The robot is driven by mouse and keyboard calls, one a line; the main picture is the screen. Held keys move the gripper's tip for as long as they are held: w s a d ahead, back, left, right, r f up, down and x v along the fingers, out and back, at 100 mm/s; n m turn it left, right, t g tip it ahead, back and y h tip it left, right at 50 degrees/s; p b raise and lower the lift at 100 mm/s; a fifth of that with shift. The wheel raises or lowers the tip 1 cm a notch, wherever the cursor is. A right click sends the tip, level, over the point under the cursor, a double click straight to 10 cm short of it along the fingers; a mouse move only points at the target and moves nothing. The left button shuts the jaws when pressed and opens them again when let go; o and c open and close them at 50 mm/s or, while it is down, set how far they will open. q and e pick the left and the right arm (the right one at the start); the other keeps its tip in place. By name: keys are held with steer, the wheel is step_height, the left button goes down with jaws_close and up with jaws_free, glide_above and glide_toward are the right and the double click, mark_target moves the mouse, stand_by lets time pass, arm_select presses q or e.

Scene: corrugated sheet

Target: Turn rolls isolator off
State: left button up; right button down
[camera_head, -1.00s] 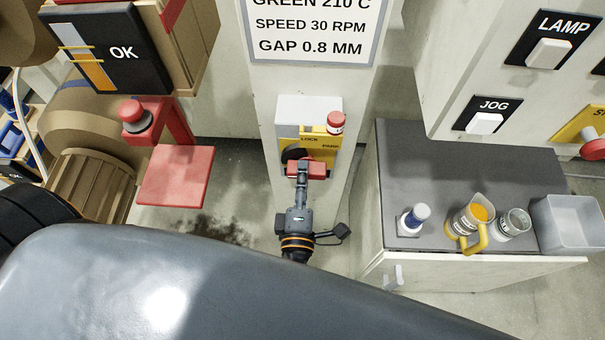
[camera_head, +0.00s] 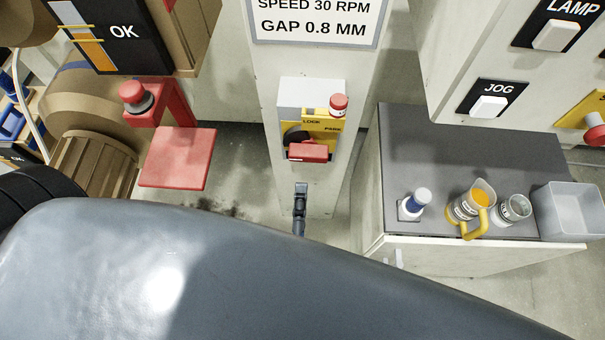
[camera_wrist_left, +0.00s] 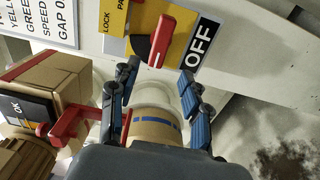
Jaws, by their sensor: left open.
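The rolls isolator (camera_head: 308,130) is a yellow plate on the pale post, with a red handle (camera_head: 308,152) in front of a black disc. The handle lies roughly crosswise in the head view. In the left wrist view the red handle (camera_wrist_left: 163,38) stands beside the black OFF label (camera_wrist_left: 200,42), with the LOCK and PARK markings on the other side. My left gripper (camera_head: 300,194) is below the handle and apart from it. In the left wrist view the fingers of my left gripper (camera_wrist_left: 158,88) are spread and empty. My right gripper is not seen.
A red lock-like cylinder (camera_head: 339,105) sits at the plate's upper right. A red button (camera_head: 132,94) and red plate (camera_head: 179,158) are at the left. A grey-topped cabinet (camera_head: 450,160) at the right carries a bottle, jug, jar and bin.

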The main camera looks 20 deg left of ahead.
arm_select(q)
steer(key=shift+v, duration=1.25)
steer(key=s+d+f+m+g+h, duration=0.1)
steer(key=d+f+m+g+h, duration=0.2)
steer(key=f+m, duration=0.75)
steer(key=f+m+g+h, duration=0.2)
steer(key=f+m+h, duration=0.35)
steer(key=f, duration=0.95)
steer(key=s+a+f+m+g+y, duration=0.1)
steer(key=s+a+f+m+g, duration=0.2)
steer(key=f, duration=0.4)
steer(key=s+a+f+m+g, duration=0.25)
steer(key=s+a+f, duration=0.25)
steer(key=f, duration=0.3)
steer(key=s+a+f+m+g+y, duration=0.2)
steer(key=s+a+f+g, duration=0.4)
steer(key=s+a, duration=0.3)
steer(key=shift+s+a+f, duration=0.2)
steer(key=shift+s+a, duration=0.15)
steer(key=shift+s, duration=0.25)
